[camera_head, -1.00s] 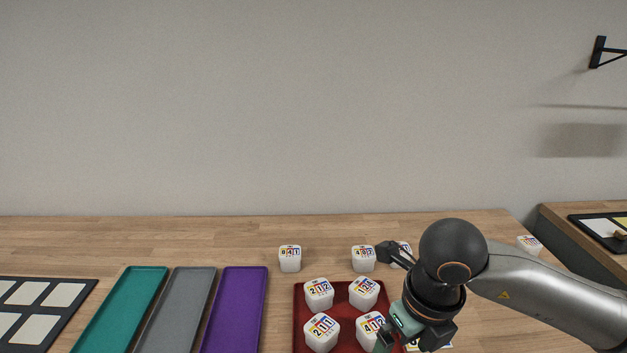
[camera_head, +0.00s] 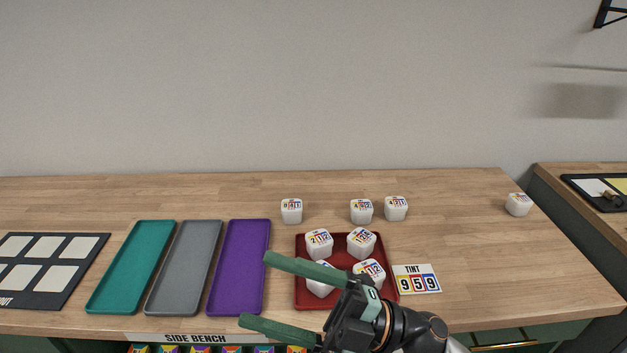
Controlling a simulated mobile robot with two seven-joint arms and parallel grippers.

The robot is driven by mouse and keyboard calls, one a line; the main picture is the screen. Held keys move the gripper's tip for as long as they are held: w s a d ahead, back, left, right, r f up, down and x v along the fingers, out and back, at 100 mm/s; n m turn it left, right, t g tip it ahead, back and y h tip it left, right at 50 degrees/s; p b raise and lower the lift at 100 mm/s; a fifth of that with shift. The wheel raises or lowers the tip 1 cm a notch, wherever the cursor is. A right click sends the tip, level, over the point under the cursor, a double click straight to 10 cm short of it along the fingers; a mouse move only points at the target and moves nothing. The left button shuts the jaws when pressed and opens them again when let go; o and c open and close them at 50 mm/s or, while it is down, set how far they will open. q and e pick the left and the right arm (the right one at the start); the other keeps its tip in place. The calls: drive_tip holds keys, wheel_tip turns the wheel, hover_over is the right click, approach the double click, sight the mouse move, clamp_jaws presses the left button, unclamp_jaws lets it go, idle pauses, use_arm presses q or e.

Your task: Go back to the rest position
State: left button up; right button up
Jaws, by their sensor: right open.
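My right gripper (camera_head: 262,290) is open with nothing between its two green fingers. It is in front of the bench's near edge and points left, its upper finger covering part of the red tray (camera_head: 302,297). The red tray holds several white labelled jars, one of them the jar (camera_head: 319,243) at the back left. The front jars are partly hidden by my gripper. My left gripper is not in view.
Teal (camera_head: 131,268), grey (camera_head: 184,268) and purple (camera_head: 240,267) trays lie empty to the left. Several white jars (camera_head: 291,211) stand at the back. A tint card (camera_head: 416,279) lies right of the red tray. The bench's right side is mostly clear.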

drive_tip(key=w+d+f+m+t+h, duration=0.4)
drive_tip(key=d+f+m+t+h, duration=0.3)
drive_tip(key=m, duration=0.4)
drive_tip(key=w+d+f+m+t+h, duration=0.55)
drive_tip(key=f+m+t, duration=0.35)
drive_tip(key=m, duration=0.2)
drive_tip(key=s+d+f+m+g+h, duration=0.3)
drive_tip(key=s+f, duration=0.4)
drive_tip(key=f, duration=0.3)
drive_tip(key=s+d+f+m+g+h+p, duration=0.1)
drive_tip(key=s+d+f+m+g+h, duration=0.3)
drive_tip(key=s+f, duration=0.4)
wheel_tip(320, 180, down, 3)
drive_tip(key=shift+d+f+h, duration=0.1)
drive_tip(key=shift+d+h, duration=0.25)
drive_tip(key=shift+d, duration=0.45)
